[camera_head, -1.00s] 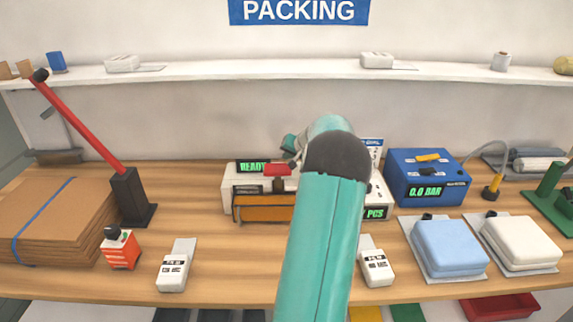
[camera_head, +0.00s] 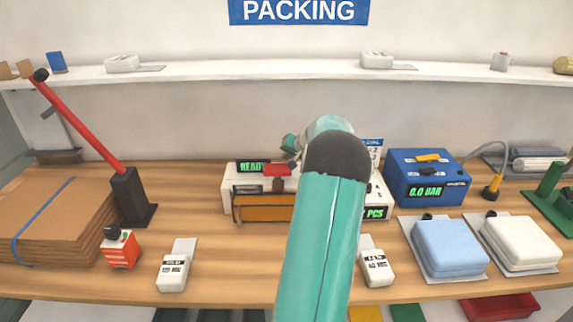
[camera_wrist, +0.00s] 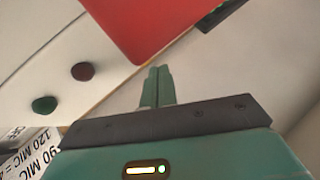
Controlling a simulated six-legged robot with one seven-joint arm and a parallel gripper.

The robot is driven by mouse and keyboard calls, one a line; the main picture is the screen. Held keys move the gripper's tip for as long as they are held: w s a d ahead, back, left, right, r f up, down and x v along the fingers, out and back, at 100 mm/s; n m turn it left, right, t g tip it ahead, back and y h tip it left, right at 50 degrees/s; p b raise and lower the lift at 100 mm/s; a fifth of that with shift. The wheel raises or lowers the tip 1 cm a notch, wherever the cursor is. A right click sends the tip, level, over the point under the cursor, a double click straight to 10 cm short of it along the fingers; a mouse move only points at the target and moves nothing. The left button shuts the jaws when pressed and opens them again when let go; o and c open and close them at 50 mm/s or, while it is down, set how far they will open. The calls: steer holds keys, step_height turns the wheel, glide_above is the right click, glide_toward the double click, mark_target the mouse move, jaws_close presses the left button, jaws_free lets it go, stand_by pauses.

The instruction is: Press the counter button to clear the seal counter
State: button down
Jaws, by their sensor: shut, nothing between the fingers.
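A white counter box with a green "PCS" display (camera_head: 376,213) stands mid-bench in the head view, mostly hidden behind my arm. To its left is a white sealer with a green "READY" display (camera_head: 253,167), a red handle (camera_head: 279,169) and an orange-brown front. My gripper (camera_wrist: 159,72) is shut and empty in the wrist view. A red part (camera_wrist: 130,25) lies just beyond its fingertips. A dark red button (camera_wrist: 83,71) and a green button (camera_wrist: 44,105) sit on a white panel to its left, apart from the fingers. I cannot tell which machine that panel belongs to.
A blue vacuum unit reading "0.0 BAR" (camera_head: 428,181) stands right of the counter. Blue (camera_head: 449,250) and white (camera_head: 521,244) packs lie at the right. Flattened cardboard (camera_head: 55,225) and a long red lever (camera_head: 78,122) stand at the left. A printed card (camera_wrist: 32,152) is near the gripper.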

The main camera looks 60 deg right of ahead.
steer(key=shift+f, duration=0.1)
steer(key=shift+f, duration=0.3)
steer(key=shift+f, duration=0.95)
stand_by(1.1)
steer(key=shift+r, duration=1.35)
steer(key=shift+r, duration=0.1)
steer(key=shift+r, duration=2.4)
